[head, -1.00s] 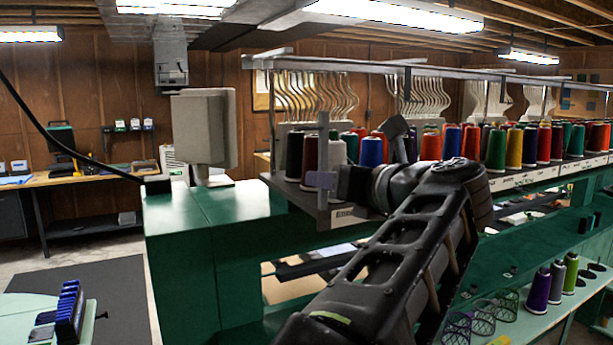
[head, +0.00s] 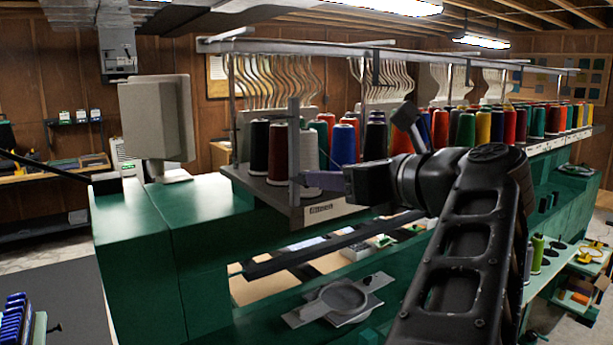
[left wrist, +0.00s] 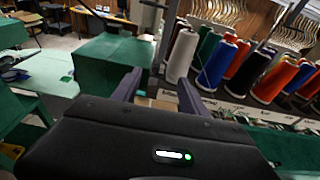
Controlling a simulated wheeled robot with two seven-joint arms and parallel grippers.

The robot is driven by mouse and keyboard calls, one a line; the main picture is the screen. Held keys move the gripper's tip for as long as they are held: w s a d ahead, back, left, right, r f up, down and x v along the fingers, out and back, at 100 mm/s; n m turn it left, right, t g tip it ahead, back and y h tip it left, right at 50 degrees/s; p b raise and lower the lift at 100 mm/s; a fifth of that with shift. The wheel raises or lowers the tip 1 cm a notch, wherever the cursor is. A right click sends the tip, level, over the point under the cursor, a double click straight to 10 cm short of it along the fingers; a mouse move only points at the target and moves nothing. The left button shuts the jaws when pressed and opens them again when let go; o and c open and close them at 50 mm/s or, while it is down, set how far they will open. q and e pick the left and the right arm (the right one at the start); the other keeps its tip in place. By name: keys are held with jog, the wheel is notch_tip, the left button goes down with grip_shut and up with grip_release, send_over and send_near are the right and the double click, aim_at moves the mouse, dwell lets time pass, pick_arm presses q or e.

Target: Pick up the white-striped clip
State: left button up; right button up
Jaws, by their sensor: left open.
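I cannot make out a white-striped clip in either view. My left gripper (head: 310,183) is beside the front end of the thread rack, close to a white thread cone (head: 307,150). It also shows in the left wrist view (left wrist: 160,88), with its two grey-purple fingers spread apart and nothing between them. The white cone stands beyond the fingers there (left wrist: 182,56), a little to the right. The black arm covers part of the rack and the lower shelf. My right gripper is not in view.
The thread rack shelf (head: 325,212) carries many coloured cones and runs back to the right. A green cabinet (head: 160,245) with a beige box (head: 157,118) stands left. A grey round-centred plate (head: 338,298) lies below the rack. A blue rack (head: 15,320) is at lower left.

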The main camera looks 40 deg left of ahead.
pick_arm(q)
jog(key=shift+w+a, duration=0.1)
jog(key=shift+a, duration=0.25)
jog(key=p+x, duration=0.1)
jog(key=x, duration=0.4)
jog(key=shift+a+p, duration=0.1)
jog(key=shift+p, duration=0.2)
grip_shut()
dwell(0.6)
